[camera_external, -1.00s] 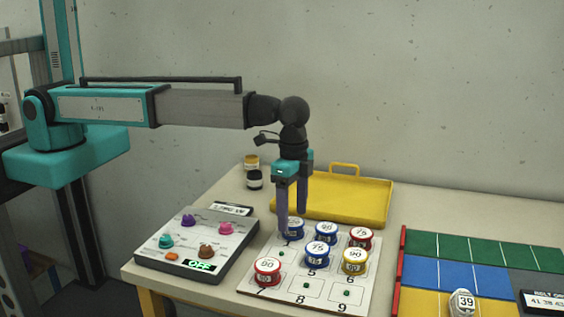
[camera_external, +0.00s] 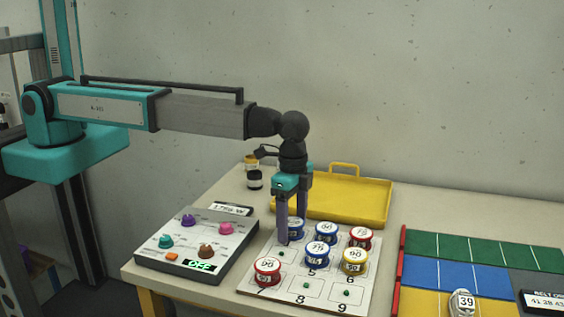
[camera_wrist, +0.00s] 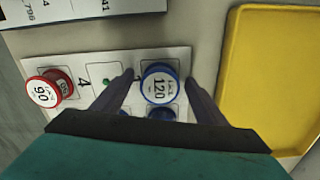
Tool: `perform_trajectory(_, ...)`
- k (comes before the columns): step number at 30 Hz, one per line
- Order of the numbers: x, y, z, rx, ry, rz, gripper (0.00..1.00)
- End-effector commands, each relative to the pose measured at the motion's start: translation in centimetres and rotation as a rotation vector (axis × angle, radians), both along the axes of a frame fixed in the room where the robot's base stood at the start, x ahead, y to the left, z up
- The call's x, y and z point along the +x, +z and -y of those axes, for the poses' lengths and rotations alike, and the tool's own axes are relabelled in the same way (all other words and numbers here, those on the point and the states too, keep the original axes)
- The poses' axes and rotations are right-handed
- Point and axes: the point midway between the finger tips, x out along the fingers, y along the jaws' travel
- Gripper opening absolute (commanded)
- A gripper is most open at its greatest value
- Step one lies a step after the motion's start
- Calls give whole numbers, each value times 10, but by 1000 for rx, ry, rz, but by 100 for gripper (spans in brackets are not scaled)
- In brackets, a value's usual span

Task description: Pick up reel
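My gripper (camera_external: 293,230) points straight down over the far left of the numbered board (camera_external: 268,291). In the wrist view my gripper (camera_wrist: 160,85) is open, with one finger on either side of a blue reel (camera_wrist: 160,80) labelled 120. A gap shows between the reel and each finger. In the external view that reel is mostly hidden by the fingers. A red reel (camera_external: 267,268) labelled 90 stands at the near left of the board. Two other blue reels (camera_external: 326,229) (camera_external: 320,251), a red reel (camera_external: 360,236) and a yellow reel (camera_external: 354,260) stand to the right.
A control box (camera_external: 226,244) with knobs sits left of the board. An empty yellow tray (camera_external: 378,217) lies behind it. Two small jars (camera_external: 254,180) stand at the back left. A coloured lane panel (camera_external: 436,271) with a red edge lies on the right.

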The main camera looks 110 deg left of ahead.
Motion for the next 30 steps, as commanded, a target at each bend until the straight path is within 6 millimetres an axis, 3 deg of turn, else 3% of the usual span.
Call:
perform_trajectory(1,0,0,0,0,0,0,60)
perform_trajectory(8,0,0,0,0,0,0,22)
perform_trajectory(20,0,3,0,0,0,1,22)
perform_trajectory(30,1,23,0,0,0,2,22)
